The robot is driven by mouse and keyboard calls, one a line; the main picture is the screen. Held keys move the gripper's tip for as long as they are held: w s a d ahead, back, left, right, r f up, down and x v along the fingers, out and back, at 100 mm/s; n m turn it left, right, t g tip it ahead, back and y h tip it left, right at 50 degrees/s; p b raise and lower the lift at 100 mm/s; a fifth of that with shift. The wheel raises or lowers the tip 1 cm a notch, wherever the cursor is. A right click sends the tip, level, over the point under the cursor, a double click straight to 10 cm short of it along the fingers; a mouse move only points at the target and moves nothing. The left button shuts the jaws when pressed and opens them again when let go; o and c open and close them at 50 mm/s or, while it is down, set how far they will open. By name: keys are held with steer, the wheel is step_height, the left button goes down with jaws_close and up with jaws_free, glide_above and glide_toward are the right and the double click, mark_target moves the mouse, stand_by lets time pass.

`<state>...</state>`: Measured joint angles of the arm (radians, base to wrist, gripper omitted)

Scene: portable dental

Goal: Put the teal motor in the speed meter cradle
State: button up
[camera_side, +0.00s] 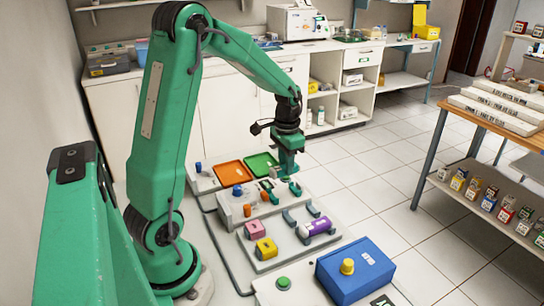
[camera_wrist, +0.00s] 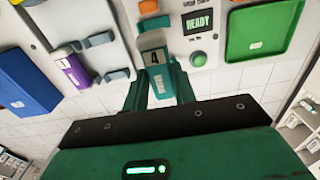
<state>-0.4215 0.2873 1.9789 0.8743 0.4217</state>
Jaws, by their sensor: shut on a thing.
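My gripper (camera_side: 289,168) hangs over the far part of the grey work panel. In the wrist view my gripper (camera_wrist: 160,92) is shut on a teal motor (camera_wrist: 160,85), a small block with a pale label. No cradle is readably marked as the speed meter's. In the side view the motor is too small to tell from the gripper.
A purple cylinder (camera_side: 317,226) lies among grey cradle blocks (camera_side: 289,217). Pink (camera_side: 254,229) and yellow (camera_side: 266,247) blocks stand left of it. A blue box (camera_side: 352,277) with a yellow knob is at the front. Orange (camera_side: 233,174) and green (camera_side: 260,162) trays are behind.

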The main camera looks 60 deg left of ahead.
steer(key=shift+f, duration=3.25)
steer(key=shift+f, duration=0.1)
steer(key=o, duration=1.1)
steer(key=shift+r, duration=3.9)
steer(key=shift+d+r, duration=0.1)
